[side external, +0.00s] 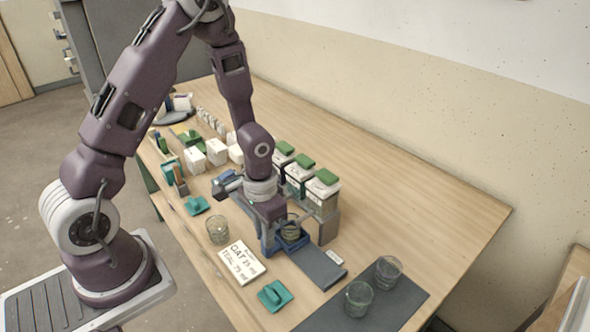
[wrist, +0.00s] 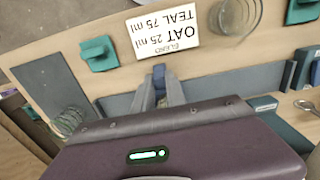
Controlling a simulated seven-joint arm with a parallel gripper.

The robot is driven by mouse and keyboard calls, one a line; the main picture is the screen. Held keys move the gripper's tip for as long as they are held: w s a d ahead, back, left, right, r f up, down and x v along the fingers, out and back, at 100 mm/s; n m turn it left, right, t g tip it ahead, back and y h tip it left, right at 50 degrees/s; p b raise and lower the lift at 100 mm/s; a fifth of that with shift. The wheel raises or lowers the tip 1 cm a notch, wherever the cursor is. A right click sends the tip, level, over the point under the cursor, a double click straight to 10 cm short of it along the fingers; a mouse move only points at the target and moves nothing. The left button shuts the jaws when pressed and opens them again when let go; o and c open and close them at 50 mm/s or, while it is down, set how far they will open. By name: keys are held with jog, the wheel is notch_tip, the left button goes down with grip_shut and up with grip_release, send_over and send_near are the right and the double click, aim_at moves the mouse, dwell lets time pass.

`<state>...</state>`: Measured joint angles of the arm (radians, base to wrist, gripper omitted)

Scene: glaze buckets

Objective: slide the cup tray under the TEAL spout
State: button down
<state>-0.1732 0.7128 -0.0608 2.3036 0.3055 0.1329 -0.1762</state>
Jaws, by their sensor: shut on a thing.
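The blue cup tray (side external: 293,246) holds a glass cup (side external: 291,230) and sits at the front of the dispenser stand, on a grey-blue track. My gripper (side external: 268,246) is down beside the tray, shut on its blue handle, which shows between the fingers in the wrist view (wrist: 159,82). Three buckets with green lids stand in a row: a near one (side external: 322,196), a middle one (side external: 299,174) and a far one (side external: 284,152). Their label words and spouts are too small or hidden to tell which is teal. The cup's contents are unclear.
A card (side external: 241,262) reads OAT 25 ml, TEAL 75 ml. An empty glass (side external: 218,230) stands near it, and a teal block (side external: 275,294) lies in front. A dark mat (side external: 330,312) carries two glasses. The track's near end (side external: 322,268) is clear.

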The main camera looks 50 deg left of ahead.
jog(key=shift+a, duration=2.3)
jog(key=c, duration=1.5)
grip_release()
jog(key=shift+o, duration=0.2)
notch_tip(320, 180, up, 7)
jog(key=s+d+r+t+y, duration=0.1)
jog(key=s+d+r+t, duration=0.2)
jog(key=r, duration=1)
jog(key=s+d+r+t, duration=0.1)
jog(key=s+d+r, duration=0.1)
jog(key=s, duration=0.3)
jog(key=s+d+r+t+h, duration=0.1)
jog(key=s+d+r, duration=0.2)
jog(key=s+r, duration=0.2)
jog(key=shift+s+d+r+t, duration=0.25)
jog(key=shift+s+r+t, duration=0.05)
jog(key=shift+s, duration=0.25)
